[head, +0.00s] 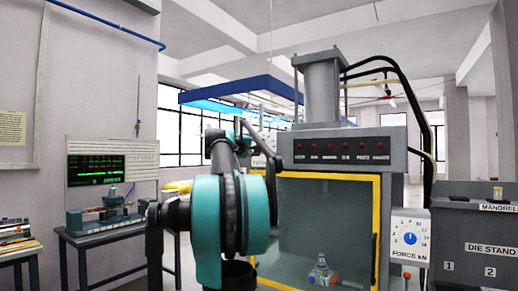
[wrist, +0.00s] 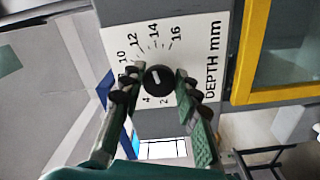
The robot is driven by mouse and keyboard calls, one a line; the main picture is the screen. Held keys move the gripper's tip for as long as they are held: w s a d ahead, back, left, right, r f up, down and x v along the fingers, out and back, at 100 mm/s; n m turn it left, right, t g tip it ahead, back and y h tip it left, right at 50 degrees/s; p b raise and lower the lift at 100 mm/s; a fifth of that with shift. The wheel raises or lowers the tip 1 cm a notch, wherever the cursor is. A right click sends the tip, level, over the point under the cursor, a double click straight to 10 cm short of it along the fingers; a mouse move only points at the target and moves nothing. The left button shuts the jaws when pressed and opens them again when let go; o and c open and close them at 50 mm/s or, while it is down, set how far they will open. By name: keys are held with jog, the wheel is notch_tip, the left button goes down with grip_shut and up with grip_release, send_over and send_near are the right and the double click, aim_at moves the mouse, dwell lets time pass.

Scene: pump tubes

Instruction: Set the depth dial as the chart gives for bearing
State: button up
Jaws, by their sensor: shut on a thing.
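The depth dial (wrist: 157,78) is a small black knob with a white mark, on a white plate (wrist: 199,58) lettered DEPTH mm in the wrist view. The numbers 10, 12, 14, 16, 4 and 2 show around it; others are covered by the fingers. My gripper (wrist: 154,86) is shut on the knob, one finger on each side. I cannot tell which number the mark points at. In the head view my teal arm hides the dial and the gripper. A yellowish paper (head: 12,130) hangs on the left wall, its text too small to read.
The press (head: 335,145) has a yellow-framed front (head: 377,225). A FORCE kN panel with a blue dial (head: 410,238) is at its right, beside a grey die stand (head: 480,235). A bench with a green-trace screen (head: 98,169) stands at left.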

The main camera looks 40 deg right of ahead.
jog(key=shift+f+m, duration=0.1)
jog(key=shift+m, duration=0.8)
jog(key=o, duration=1.1)
jog(key=shift+o, duration=0.2)
jog(key=shift+a, duration=0.1)
jog(key=v, duration=1.1)
jog(key=shift+s+a, duration=0.2)
jog(key=shift+a, duration=0.15)
